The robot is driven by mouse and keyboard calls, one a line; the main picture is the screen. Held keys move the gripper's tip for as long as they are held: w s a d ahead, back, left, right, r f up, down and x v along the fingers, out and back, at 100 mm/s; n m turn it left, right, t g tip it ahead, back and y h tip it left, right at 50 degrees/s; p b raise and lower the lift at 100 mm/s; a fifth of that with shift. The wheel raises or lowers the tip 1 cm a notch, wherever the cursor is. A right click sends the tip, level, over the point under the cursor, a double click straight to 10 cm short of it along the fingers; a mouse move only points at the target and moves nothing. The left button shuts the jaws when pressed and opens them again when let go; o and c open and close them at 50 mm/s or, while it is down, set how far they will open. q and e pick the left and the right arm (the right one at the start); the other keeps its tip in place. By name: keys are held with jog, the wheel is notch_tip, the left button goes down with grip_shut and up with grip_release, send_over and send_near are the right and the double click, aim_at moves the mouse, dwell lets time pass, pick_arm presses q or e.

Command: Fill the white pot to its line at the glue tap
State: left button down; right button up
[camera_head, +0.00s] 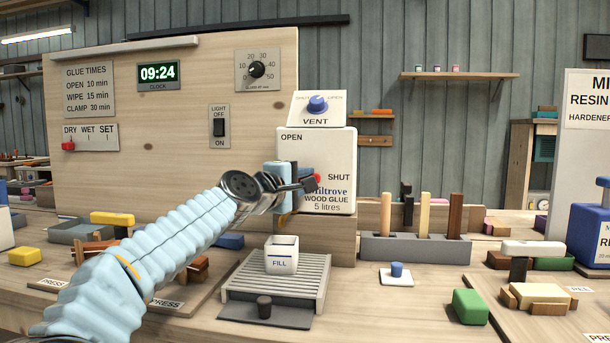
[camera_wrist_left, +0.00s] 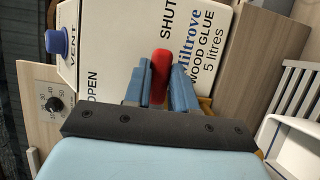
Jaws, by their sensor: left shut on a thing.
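The white pot (camera_head: 282,262), marked FILL, stands upright on a slatted grey stand (camera_head: 300,275) below the glue container. In the left wrist view the pot (camera_wrist_left: 295,150) shows partly at the lower right edge. I cannot make out any glue in it. The white Miltrove wood glue container (camera_head: 335,150) has OPEN and SHUT marks on its front. My left gripper (camera_head: 300,183) is shut on the red tap lever (camera_wrist_left: 160,72), whose red end also shows beside SHUT in the head view (camera_head: 317,179). The spout is hidden behind my gripper. My right gripper is not in view.
A blue vent knob (camera_head: 317,104) sits on top of the container. A grey block (camera_head: 415,248) with upright sticks, a blue peg on a white plate (camera_head: 397,275) and a green block (camera_head: 470,307) lie to the right. A dark knob (camera_head: 264,307) stands before the stand.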

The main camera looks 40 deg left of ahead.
pick_arm(q)
jog(key=shift+f, duration=0.15)
dwell(0.3)
jog(key=c, duration=0.9)
grip_release()
jog(key=shift+w, duration=0.1)
jog(key=s, duration=0.4)
jog(key=s+d, duration=0.1)
jog(key=s, duration=0.4)
jog(key=s+d+b, duration=0.1)
jog(key=s, duration=0.3)
jog(key=shift+s+d, duration=0.1)
jog(key=shift+s, duration=0.25)
